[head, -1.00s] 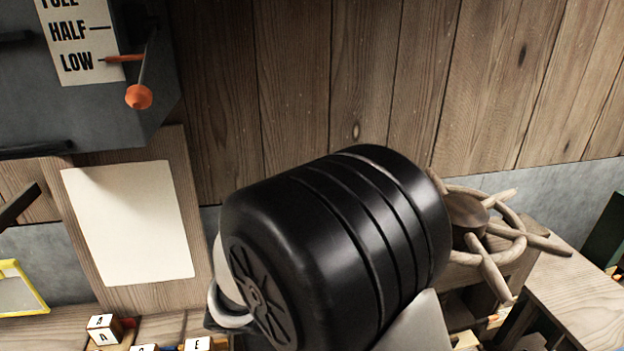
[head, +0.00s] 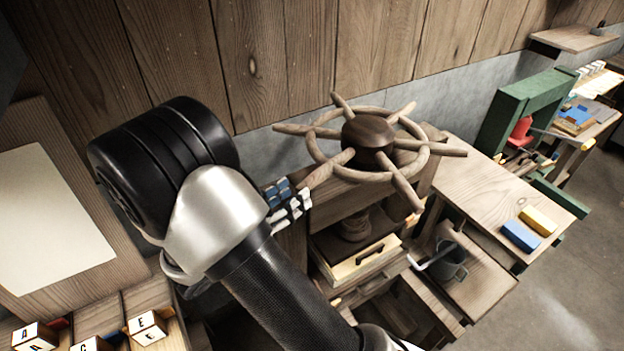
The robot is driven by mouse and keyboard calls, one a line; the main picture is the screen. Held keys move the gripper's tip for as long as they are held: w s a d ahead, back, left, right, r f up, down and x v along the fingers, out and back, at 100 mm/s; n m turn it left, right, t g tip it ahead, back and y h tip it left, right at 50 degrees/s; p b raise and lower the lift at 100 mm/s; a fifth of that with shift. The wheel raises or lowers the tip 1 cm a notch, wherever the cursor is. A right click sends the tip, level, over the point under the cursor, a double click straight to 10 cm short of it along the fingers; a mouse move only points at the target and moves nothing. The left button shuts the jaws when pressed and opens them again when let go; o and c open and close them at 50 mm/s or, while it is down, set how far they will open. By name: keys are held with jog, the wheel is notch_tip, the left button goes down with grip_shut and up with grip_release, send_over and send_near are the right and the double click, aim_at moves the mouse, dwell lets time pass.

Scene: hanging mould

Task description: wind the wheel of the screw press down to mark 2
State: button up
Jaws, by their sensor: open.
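The wooden wheel (head: 368,141) of the screw press is in the middle of the head view, with a dark round hub, a ring and several spoke handles sticking out past it. It lies roughly level on top of the press. A thick wooden screw (head: 353,224) shows below the wheel, above a pale box-like part with a dark handle (head: 369,255). No mark numbers can be read, so the wheel's height against mark 2 cannot be told. My gripper is not in view; only my arm shows, left of and in front of the press. Nothing of mine visibly touches the wheel.
A wooden table (head: 480,185) with a yellow block (head: 538,220) and a blue block (head: 521,236) stands right of the press. A metal mug (head: 451,262) is below it. Lettered blocks (head: 147,327) lie at lower left. Open floor (head: 575,285) shows at right.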

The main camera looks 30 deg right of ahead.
aim_at(312, 180)
jog(key=x, duration=0.7)
jog(key=shift+d, duration=0.25)
jog(key=shift+c, duration=0.3)
grip_shut()
